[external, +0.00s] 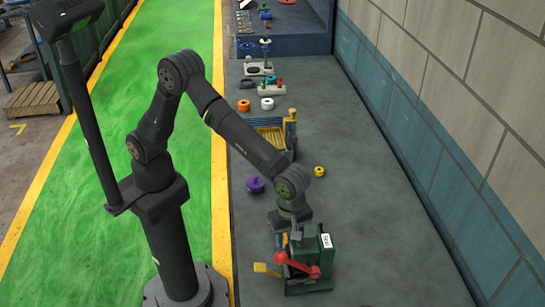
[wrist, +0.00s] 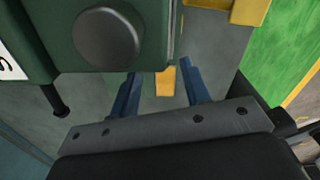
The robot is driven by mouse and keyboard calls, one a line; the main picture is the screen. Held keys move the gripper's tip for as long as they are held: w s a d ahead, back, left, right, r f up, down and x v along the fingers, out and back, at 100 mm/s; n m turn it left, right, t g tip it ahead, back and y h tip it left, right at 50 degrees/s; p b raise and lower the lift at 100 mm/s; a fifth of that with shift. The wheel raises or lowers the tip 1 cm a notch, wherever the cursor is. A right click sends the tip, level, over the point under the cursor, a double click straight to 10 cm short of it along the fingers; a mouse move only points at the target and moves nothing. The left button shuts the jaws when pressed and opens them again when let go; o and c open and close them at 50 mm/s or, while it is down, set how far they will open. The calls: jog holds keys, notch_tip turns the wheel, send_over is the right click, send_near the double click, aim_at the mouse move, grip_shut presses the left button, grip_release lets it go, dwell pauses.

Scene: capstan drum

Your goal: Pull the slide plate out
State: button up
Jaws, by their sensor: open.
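A dark green machine block (external: 311,258) with a red lever stands on the near part of the bench. It fills the upper left of the wrist view, with a round dark knob (wrist: 108,37) on its face. A yellow tab (external: 265,268) sticks out at its left; I cannot tell whether it belongs to the slide plate. My gripper (wrist: 162,88) is open, its two blue fingers spread beside the green block. A narrow yellow piece (wrist: 166,80) shows between the fingers, and I see no contact. In the external view the fingers are mostly hidden beside the machine.
A purple knobbed part (external: 255,184) and a yellow ring (external: 319,171) lie farther back. Behind them stands a yellow slatted fixture (external: 270,138). A block wall (external: 455,150) bounds the bench on the right. The bench right of the machine is clear.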

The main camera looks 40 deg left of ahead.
jog(key=shift+f, duration=1.25)
grip_shut()
jog(key=w+a, duration=0.6)
jog(key=shift+w+a, duration=0.35)
jog(key=shift+w, duration=0.05)
grip_release()
notch_tip(320, 180, up, 17)
jog(key=shift+r, duration=0.2)
